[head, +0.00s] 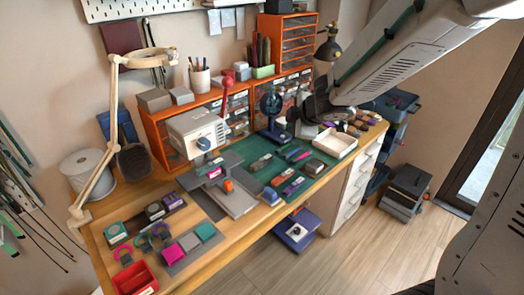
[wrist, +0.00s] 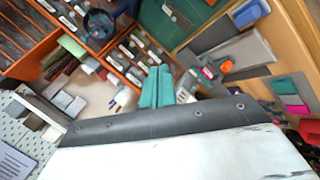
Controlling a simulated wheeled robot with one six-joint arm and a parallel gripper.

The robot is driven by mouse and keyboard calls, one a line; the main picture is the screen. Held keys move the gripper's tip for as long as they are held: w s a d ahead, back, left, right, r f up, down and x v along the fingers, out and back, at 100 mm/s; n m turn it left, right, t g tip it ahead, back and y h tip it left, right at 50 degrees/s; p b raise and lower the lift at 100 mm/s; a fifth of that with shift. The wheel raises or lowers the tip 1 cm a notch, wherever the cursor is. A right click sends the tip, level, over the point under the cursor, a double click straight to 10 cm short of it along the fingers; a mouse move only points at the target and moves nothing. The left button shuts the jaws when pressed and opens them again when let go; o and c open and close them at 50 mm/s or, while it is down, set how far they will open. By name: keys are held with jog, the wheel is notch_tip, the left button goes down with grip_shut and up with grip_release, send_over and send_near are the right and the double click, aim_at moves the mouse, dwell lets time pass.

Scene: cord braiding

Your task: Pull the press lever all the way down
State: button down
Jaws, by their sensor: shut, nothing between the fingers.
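The press (head: 197,133) stands on the bench in the head view, with a boxy white-grey head over a grey base. Its red-knobbed lever (head: 227,88) points upward beside the head. An orange piece (head: 227,186) sits low at the press; an orange piece also shows in the wrist view (wrist: 208,73). My gripper shows in the wrist view as two teal fingers (wrist: 157,87), closed together and empty. In the head view my wrist is right of the press, apart from the lever; the fingertips are not clear there. I cannot make out the lever in the wrist view.
A green mat (head: 262,165) with several small items lies right of the press. A round black device on a stand (head: 271,104) stands between press and wrist. Orange drawer units (head: 245,110) line the wall behind. A jointed lamp (head: 113,110) rises at left. A white tray (head: 335,142) lies right.

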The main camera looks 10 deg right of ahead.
jog(key=s+d+r+m+g+h, duration=0.1)
jog(key=s+d+r+m+h, duration=0.6)
jog(key=s+d+m, duration=0.4)
jog(key=s+a+m+g+y, duration=0.2)
jog(key=s+a+g, duration=0.1)
jog(key=s, duration=0.8)
jog(key=s+a+m+g+y, duration=0.2)
jog(key=s+a+g+y, duration=0.1)
jog(key=s, duration=0.8)
jog(key=shift+s+a+r+m+g, duration=0.25)
jog(key=shift+a+m+g, duration=0.05)
jog(key=shift+a, duration=0.5)
